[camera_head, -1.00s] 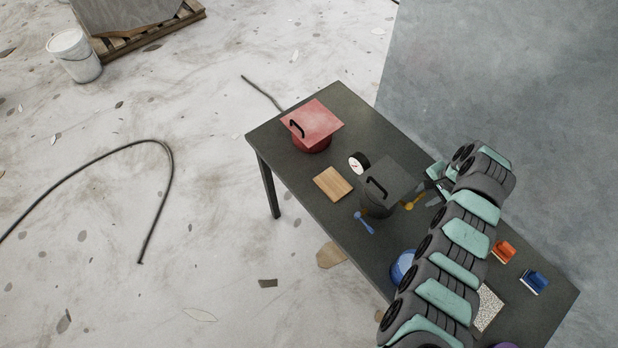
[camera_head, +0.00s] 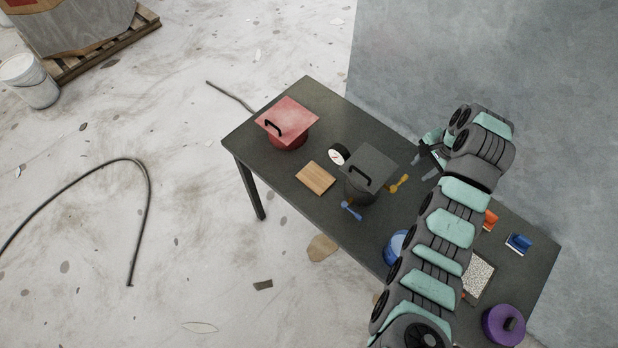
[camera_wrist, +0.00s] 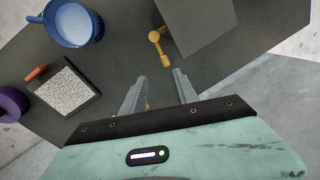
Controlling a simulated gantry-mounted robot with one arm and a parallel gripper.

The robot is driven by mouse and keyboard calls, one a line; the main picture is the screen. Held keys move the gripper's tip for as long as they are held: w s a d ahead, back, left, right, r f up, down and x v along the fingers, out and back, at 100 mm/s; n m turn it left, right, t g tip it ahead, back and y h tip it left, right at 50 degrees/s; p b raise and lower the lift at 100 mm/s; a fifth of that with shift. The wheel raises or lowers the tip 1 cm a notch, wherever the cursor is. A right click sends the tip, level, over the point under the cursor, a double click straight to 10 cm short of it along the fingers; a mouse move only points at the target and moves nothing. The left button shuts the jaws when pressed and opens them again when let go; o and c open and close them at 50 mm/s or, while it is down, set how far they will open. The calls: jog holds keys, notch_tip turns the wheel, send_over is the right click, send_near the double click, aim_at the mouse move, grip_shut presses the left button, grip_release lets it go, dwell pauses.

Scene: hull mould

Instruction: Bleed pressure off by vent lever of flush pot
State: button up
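A dark grey pot (camera_head: 362,188) with a square lid and black handle stands mid-table. A yellow lever (camera_head: 398,184) sticks out on its right side and a blue lever (camera_head: 351,211) on its near side. I cannot tell which is the vent lever. The yellow lever (camera_wrist: 157,42) also shows in the wrist view, ahead of my fingertips, beside the lid (camera_wrist: 195,30). My gripper (camera_head: 423,167) is open and empty, right of the yellow lever and apart from it. In the wrist view my gripper's fingers (camera_wrist: 159,76) are spread, with a small yellow piece (camera_wrist: 148,105) showing between them.
A round white gauge (camera_head: 338,154) and wooden board (camera_head: 316,178) lie left of the pot. A red pot (camera_head: 287,125) stands at the far end. A grey wall rises behind.

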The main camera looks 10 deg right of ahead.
jog(key=w+a+f+n+t+h+b, duration=0.1)
jog(key=w+a+f+t+h+b, duration=0.15)
jog(key=w, duration=0.55)
jog(key=w+a+f+n+t+h+b, duration=0.15)
jog(key=w+t, duration=0.25)
jog(key=w, duration=0.4)
jog(key=w+a+r+n+t+h+b, duration=0.1)
jog(key=w+a+r+n+t+b, duration=0.15)
jog(key=w+a+t, duration=0.55)
jog(key=s+a+n+t+h+b, duration=0.2)
jog(key=s+a+t, duration=0.7)
jog(key=s+a, duration=1)
jog(key=s+n+b, duration=0.1)
jog(key=n+b, duration=0.1)
jog(key=b, duration=0.2)
jog(key=shift+s+a+r+b, duration=0.15)
jog(key=shift+r+b, duration=0.1)
jog(key=shift+b, duration=0.1)
jog(key=shift+t, duration=0.25)
